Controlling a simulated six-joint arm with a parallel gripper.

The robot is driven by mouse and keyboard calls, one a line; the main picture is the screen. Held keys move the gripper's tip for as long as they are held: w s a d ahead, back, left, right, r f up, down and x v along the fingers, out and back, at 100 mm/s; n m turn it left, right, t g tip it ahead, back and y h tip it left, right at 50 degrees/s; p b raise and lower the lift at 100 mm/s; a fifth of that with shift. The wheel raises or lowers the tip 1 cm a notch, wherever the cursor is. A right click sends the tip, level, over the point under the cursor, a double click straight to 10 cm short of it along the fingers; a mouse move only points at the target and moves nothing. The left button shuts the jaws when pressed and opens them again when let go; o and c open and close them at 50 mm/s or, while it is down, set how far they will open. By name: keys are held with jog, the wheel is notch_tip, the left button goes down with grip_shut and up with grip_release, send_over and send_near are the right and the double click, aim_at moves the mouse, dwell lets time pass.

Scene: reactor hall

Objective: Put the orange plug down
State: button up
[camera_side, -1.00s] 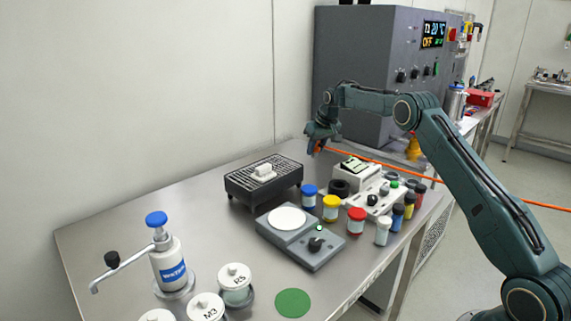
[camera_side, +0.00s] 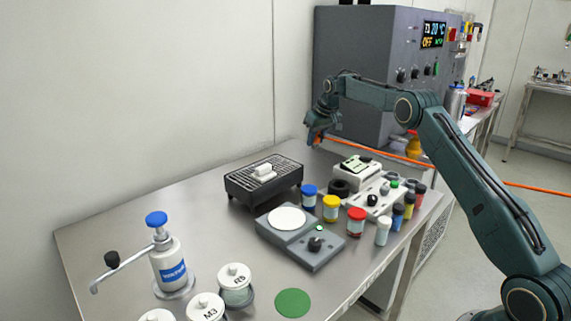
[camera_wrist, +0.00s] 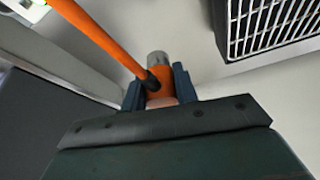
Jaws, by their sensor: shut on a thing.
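My gripper (camera_side: 316,138) is at the back of the steel table, left of the grey cabinet, pointing down. It is shut on the orange plug (camera_side: 317,141), which shows small and partly covered in the side view. In the wrist view the plug (camera_wrist: 158,84) sits between my two fingers (camera_wrist: 158,92), with a grey metal end pointing away. An orange cable (camera_side: 380,154) runs from the plug to the right, past my arm. The plug is close to the table top (camera_side: 215,172); I cannot tell whether it touches.
A black grille-topped box (camera_side: 264,178) stands in front and left of my gripper; it also shows in the wrist view (camera_wrist: 270,28). The grey cabinet (camera_side: 375,75) is right behind. A white device (camera_side: 357,170), scale (camera_side: 300,237) and several jars stand nearer. The table's back left is bare.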

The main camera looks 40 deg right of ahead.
jog(key=shift+n, duration=0.6)
jog(key=a+r, duration=0.1)
jog(key=a, duration=0.2)
jog(key=w+a, duration=0.1)
jog(key=a, duration=0.3)
jog(key=w+a+r, duration=0.1)
jog(key=a, duration=0.3)
jog(key=shift+w+a+r, duration=0.25)
jog(key=shift+r, duration=0.05)
jog(key=s+a+r+n, duration=0.1)
jog(key=s+a+r, duration=0.1)
jog(key=a, duration=0.9)
jog(key=s+a+r+n+y, duration=0.1)
jog(key=a+r, duration=0.2)
jog(key=a, duration=0.9)
jog(key=s+a+r+n, duration=0.1)
jog(key=s+a+r, duration=0.1)
jog(key=a, duration=0.9)
jog(key=shift+s+a+r+n+y, duration=0.15)
jog(key=shift+s+r+n+y, duration=0.15)
jog(key=shift+y, duration=0.1)
jog(key=shift+f, duration=0.1)
notch_tip(320, 180, down, 20)
jog(key=shift+r, duration=0.1)
jog(key=o, duration=1)
